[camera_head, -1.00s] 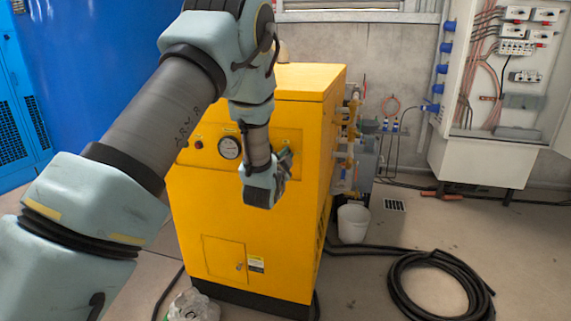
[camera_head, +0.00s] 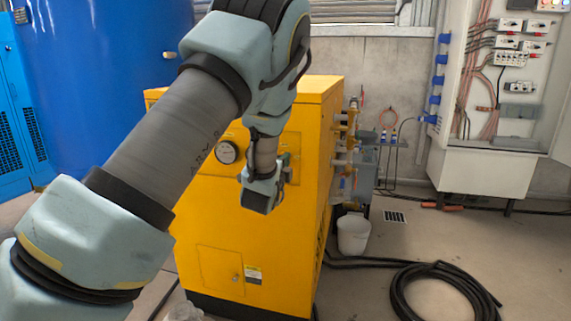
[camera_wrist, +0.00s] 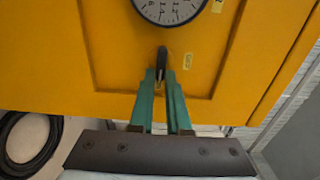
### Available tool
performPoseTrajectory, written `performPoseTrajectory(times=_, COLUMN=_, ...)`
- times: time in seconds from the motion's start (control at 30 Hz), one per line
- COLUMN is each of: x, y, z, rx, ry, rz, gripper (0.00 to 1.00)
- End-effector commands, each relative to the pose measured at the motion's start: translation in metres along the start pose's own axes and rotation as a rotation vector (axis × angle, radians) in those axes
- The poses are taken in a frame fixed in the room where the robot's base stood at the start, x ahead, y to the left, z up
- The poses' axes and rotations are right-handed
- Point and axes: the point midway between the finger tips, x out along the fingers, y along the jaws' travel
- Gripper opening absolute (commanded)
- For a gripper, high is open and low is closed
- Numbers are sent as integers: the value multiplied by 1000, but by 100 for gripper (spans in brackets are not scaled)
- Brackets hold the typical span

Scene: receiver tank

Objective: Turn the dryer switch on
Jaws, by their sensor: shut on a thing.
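The yellow dryer (camera_head: 245,245) stands in the middle of the head view, with a round gauge (camera_head: 227,152) on its front. In the wrist view, the dryer switch (camera_wrist: 162,60) is a small black lever just below the gauge (camera_wrist: 170,8). My gripper (camera_wrist: 161,76) has its two green fingers on either side of this switch and is shut on it. In the head view my gripper (camera_head: 284,168) is against the dryer's front panel, right of the gauge. The switch is hidden there behind the gripper and wrist.
Pipes and valves (camera_head: 345,150) line the dryer's right side. A white bucket (camera_head: 353,235) and a coiled black hose (camera_head: 440,300) lie on the floor to the right. A blue tank (camera_head: 110,80) stands behind left.

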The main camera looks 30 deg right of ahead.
Motion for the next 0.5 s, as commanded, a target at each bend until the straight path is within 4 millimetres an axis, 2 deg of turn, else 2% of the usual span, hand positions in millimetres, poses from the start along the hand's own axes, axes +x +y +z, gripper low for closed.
performPoseTrajectory(times=0.47, x=0, y=1, z=0, rx=12, ry=1, rz=2, gripper=0)
performPoseTrajectory(times=0.5, x=0, y=1, z=0, rx=12, ry=1, rz=2, gripper=19)
